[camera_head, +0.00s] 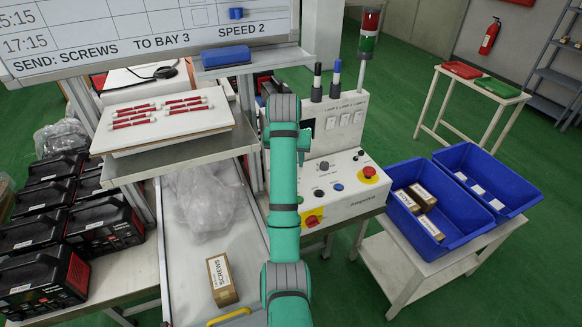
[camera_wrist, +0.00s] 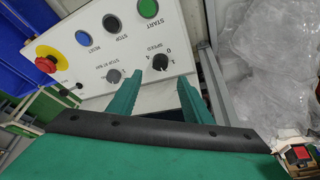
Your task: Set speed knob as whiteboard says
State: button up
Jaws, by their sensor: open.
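The whiteboard (camera_head: 150,34) at the upper left of the head view reads "SEND: SCREWS TO BAY 3 SPEED 2". The speed knob (camera_wrist: 160,63) is black with a pale pointer mark, on the white control panel (camera_wrist: 100,25) in the wrist view. Numbers including 0 and 4 are printed beside it; its exact setting is too small to tell. My gripper (camera_wrist: 161,80) is open, its two green fingers on either side of the knob in the picture, apparently not gripping it. In the head view my arm hides the speed knob.
The panel also carries the stop-at-bay knob (camera_wrist: 113,75), green start button (camera_wrist: 148,9), black stop button (camera_wrist: 112,22), blue reset button (camera_wrist: 82,37) and red emergency stop (camera_wrist: 46,62). A screws box (camera_head: 222,280) lies on the conveyor. Blue bins (camera_head: 440,240) stand right.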

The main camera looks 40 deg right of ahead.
jog(key=shift+v, duration=1.25)
jog(key=shift+d, duration=0.1)
